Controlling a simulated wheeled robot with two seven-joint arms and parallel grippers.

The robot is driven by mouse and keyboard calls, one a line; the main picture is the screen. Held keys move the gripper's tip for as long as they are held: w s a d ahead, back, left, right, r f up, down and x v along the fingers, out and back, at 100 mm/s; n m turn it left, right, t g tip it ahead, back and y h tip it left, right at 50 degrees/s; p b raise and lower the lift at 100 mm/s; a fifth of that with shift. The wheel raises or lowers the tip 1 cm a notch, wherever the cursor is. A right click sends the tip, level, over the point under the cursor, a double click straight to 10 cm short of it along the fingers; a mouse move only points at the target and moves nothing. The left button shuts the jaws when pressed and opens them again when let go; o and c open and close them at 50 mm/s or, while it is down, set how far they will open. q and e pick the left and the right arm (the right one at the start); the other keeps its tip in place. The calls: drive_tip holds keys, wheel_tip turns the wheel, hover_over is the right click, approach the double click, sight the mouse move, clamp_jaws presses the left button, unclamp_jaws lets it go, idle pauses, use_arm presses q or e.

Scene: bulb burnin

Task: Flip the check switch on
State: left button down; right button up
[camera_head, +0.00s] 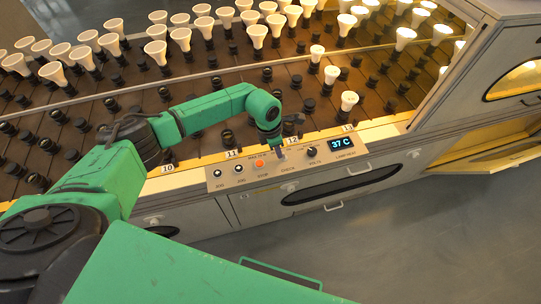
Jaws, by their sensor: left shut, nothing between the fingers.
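The control panel (230,180) is on the front edge of the bulb rack. The "CHECK" lettering is near its middle. The check switch itself is small and mostly hidden by my left gripper, so I cannot tell its position. My left gripper (279,151) is shut and empty, pointing down at the panel's back edge just above the check area. I cannot tell whether it touches the switch. My right gripper is not in view.
The panel also carries an orange stop button (260,163), a black knob (310,152) and a lit display reading 37 C (341,143). Behind it the rack holds rows of black sockets, several with white bulbs (257,36). A cabinet (490,60) stands at right. Grey floor (420,230) is clear in front.

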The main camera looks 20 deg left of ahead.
use_arm(q)
drive_tip(key=shift+w+d+g+y+b, duration=0.15)
drive_tip(key=shift+d+g+y+b, duration=0.15)
drive_tip(key=shift+y+b, duration=0.2)
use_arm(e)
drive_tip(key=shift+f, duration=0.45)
use_arm(q)
drive_tip(key=shift+w+d+b, duration=0.25)
drive_tip(key=shift+d+b, duration=0.1)
drive_tip(key=shift+b, duration=0.45)
drive_tip(key=shift+r+p, duration=0.6)
drive_tip(key=shift+r, duration=0.4)
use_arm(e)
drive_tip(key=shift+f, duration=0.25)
